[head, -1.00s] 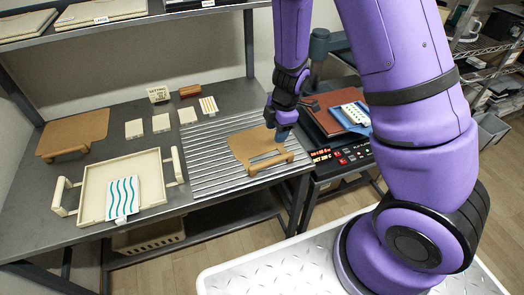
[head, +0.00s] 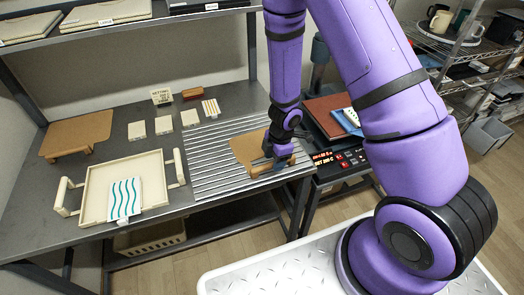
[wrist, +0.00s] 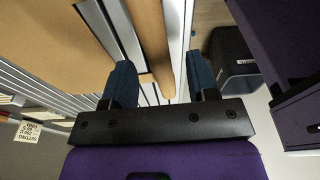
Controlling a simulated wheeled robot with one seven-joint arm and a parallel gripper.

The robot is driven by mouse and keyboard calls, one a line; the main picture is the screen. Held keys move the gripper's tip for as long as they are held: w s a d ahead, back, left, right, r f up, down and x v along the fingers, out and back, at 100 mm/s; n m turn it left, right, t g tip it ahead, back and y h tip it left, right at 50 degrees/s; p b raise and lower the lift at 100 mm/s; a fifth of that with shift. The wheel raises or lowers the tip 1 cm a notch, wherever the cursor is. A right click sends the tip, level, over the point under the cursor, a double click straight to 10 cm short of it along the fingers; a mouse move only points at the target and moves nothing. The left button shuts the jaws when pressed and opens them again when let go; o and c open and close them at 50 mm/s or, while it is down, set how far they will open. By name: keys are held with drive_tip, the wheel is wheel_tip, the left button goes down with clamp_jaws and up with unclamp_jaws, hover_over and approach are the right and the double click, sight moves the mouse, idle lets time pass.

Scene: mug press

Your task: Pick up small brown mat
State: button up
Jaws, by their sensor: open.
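A small brown mat (head: 246,148) lies on the slatted metal rack, with a wooden bar along its front edge. The mat fills the left of the wrist view (wrist: 50,45), and its round wooden bar (wrist: 150,40) runs between my two blue fingers. My gripper (head: 270,160) is low over the right part of the bar in the head view. In the wrist view my gripper (wrist: 160,68) is open, with one finger on each side of the bar and visible gaps. My wrist hides part of the mat's right side in the head view.
A larger brown mat (head: 90,128) lies at the far left of the table. A cream tray (head: 97,183) holds a wavy-striped cloth (head: 124,199). A press with a red-lit panel (head: 340,157) stands close right of the rack (head: 200,170). A shelf (head: 160,17) overhangs the back.

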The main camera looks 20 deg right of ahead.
drive_tip(key=shift+a+f, duration=0.1)
drive_tip(key=shift+f, duration=0.75)
clamp_jaws()
drive_tip(key=shift+r, duration=0.2)
